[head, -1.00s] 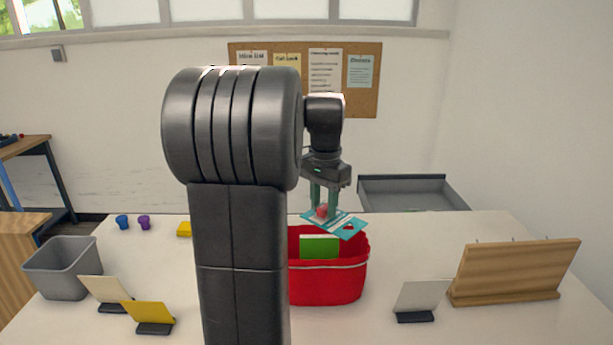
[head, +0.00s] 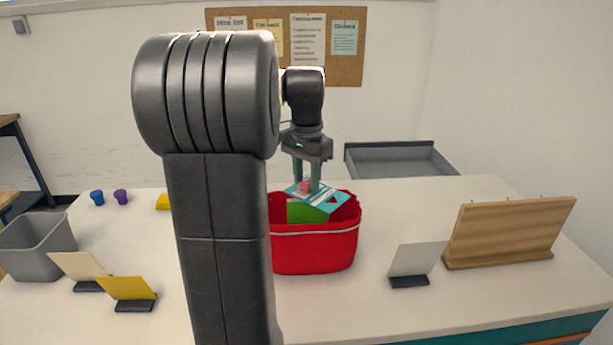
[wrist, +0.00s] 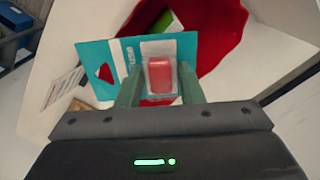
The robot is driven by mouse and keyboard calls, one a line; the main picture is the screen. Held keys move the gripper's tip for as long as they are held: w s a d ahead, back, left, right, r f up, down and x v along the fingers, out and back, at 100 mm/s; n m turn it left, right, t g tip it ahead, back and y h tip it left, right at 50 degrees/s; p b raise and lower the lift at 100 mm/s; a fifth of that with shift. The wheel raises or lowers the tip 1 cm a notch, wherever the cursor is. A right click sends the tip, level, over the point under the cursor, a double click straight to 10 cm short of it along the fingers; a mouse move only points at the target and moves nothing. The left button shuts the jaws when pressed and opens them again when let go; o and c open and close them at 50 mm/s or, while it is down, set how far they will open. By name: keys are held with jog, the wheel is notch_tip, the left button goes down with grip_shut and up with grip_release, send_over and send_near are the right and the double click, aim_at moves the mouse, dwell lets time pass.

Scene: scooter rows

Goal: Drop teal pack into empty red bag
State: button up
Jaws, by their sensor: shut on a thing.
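My gripper (head: 306,183) is shut on the teal pack (head: 331,200) over the mouth of the red bag (head: 314,253). The pack is a flat teal card with a clear blister holding a red piece, and it looks tilted. In the wrist view, the pack (wrist: 98,58) sits between my fingers (wrist: 160,92), with the red bag (wrist: 222,35) beyond it. A green panel (head: 302,212) shows inside the bag's mouth, below the pack. I cannot tell whether it is part of the bag or lies in it. My arm hides the bag's left edge.
A grey bin (head: 38,248), a cream card (head: 78,267) and a yellow card (head: 127,288) stand left. A white card (head: 416,259) and a wooden rack (head: 508,231) stand right.

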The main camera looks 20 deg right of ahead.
aim_at(307, 179)
jog(key=shift+f, duration=0.1)
jog(key=o, duration=1.1)
jog(key=shift+c, duration=0.2)
notch_tip(307, 179, up, 14)
jog(key=shift+f, duration=0.15)
notch_tip(307, 179, down, 14)
jog(key=shift+r, duration=0.15)
jog(key=shift+r+p, duration=0.6)
jog(key=shift+p, duration=0.05)
jog(key=shift+r+p, duration=0.85)
jog(key=shift+r, duration=0.1)
